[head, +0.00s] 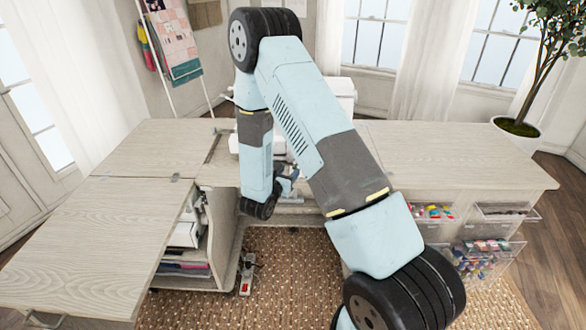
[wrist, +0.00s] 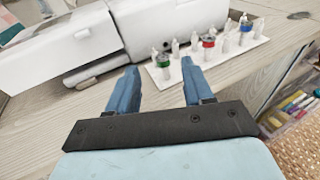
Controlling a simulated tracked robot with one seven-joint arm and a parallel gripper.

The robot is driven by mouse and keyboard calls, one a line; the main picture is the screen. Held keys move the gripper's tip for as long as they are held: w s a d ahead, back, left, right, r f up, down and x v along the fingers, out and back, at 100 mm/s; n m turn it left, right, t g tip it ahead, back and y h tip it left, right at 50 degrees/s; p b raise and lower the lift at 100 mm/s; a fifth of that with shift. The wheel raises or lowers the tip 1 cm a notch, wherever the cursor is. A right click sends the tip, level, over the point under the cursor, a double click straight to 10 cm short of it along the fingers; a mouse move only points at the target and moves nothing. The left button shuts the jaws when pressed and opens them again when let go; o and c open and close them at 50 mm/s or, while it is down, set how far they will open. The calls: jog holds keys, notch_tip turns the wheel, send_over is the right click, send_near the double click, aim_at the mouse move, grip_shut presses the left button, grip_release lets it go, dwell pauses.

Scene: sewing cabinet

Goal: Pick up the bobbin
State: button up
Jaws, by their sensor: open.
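In the head view my gripper (head: 289,184) is small and partly hidden by my arm, and the bobbins cannot be made out.
A white sewing machine (wrist: 135,25) stands left of the tray; my arm partly hides it in the head view (head: 343,92). The cabinet top (head: 450,150) is clear at right, and the left leaf (head: 90,235) is bare. Clear drawers (head: 480,255) stick out at right.

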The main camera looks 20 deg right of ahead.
aim_at(293, 167)
jog(key=shift+x, duration=1.6)
jog(key=shift+d, duration=0.1)
jog(key=shift+c, duration=0.4)
grip_shut()
